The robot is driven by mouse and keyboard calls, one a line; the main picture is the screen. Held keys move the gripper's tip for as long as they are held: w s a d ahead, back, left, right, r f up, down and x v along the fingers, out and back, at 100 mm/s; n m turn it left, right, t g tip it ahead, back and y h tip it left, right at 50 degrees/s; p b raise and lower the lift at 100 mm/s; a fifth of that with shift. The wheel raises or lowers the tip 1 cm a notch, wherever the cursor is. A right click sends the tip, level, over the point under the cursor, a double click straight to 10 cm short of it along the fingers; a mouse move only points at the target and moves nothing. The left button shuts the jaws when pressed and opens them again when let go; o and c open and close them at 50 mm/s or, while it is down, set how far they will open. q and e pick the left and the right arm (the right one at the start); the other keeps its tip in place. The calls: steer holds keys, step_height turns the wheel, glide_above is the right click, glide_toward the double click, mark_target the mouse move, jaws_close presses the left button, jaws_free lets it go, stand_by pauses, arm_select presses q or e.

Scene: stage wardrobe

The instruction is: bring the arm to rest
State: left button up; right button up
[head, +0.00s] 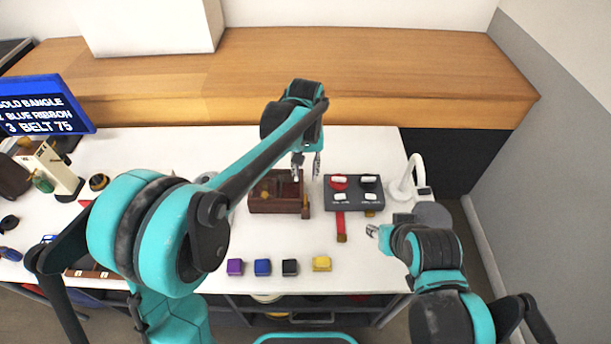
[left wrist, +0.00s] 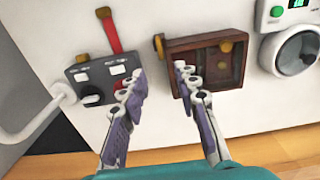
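My left arm reaches from the left over the white table (head: 230,150) in the head view. Its gripper (head: 307,168) hangs between the brown wooden box (head: 265,206) and the black switch panel (head: 353,186). In the left wrist view the two fingers of my left gripper (left wrist: 161,72) are spread apart with nothing between them, and the box (left wrist: 200,65) and the panel (left wrist: 97,84) lie beyond the fingertips. My right gripper (head: 373,231) is small near the table's right front part, and its finger gap is unclear.
A white curved lamp (head: 415,170) stands right of the panel. A red strap (head: 341,226) extends from the panel. Purple (head: 235,267), blue (head: 262,267), black (head: 290,267) and yellow (head: 322,264) blocks line the front. A blue sign (head: 45,104) stands left. A wooden ledge (head: 390,75) runs behind.

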stand_by(0.4)
arm_select(q)
steer(key=s+a+r+t, duration=0.3)
steer(key=s+a+t, duration=0.4)
steer(key=s+a, duration=1)
steer(key=shift+s+a, duration=0.4)
steer(key=shift+s, duration=0.85)
steer(key=shift+o, duration=0.3)
